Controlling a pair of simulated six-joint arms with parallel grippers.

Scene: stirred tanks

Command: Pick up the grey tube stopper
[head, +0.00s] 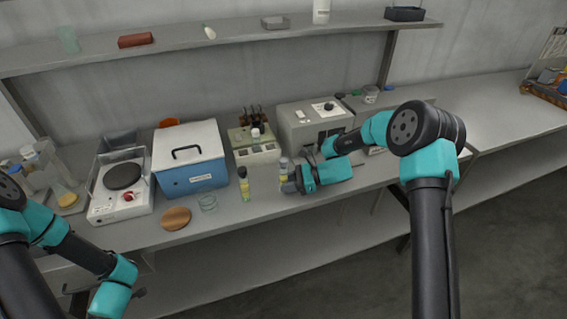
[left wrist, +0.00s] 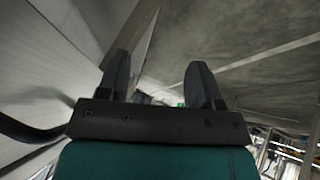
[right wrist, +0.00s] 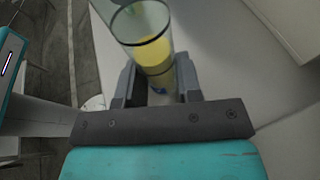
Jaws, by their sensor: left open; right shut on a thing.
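My right gripper (head: 291,184) is shut on a tube with a yellow band (head: 283,176), at the bench's front. The tube's upper end looks grey in the head view; I cannot tell for sure whether that is the grey stopper. In the right wrist view the tube (right wrist: 150,45) stands between the fingers (right wrist: 156,80), with a clear, rounded end and yellow below. A second tube (head: 244,184) with a dark cap and yellow band stands to its left. My left gripper (left wrist: 158,80) is open and empty, below the bench front.
A blue box with white lid (head: 190,178), a hotplate (head: 104,207), a round wooden disc (head: 175,218) and a glass dish (head: 208,203) are left. A grey instrument (head: 298,127) stands behind my right gripper.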

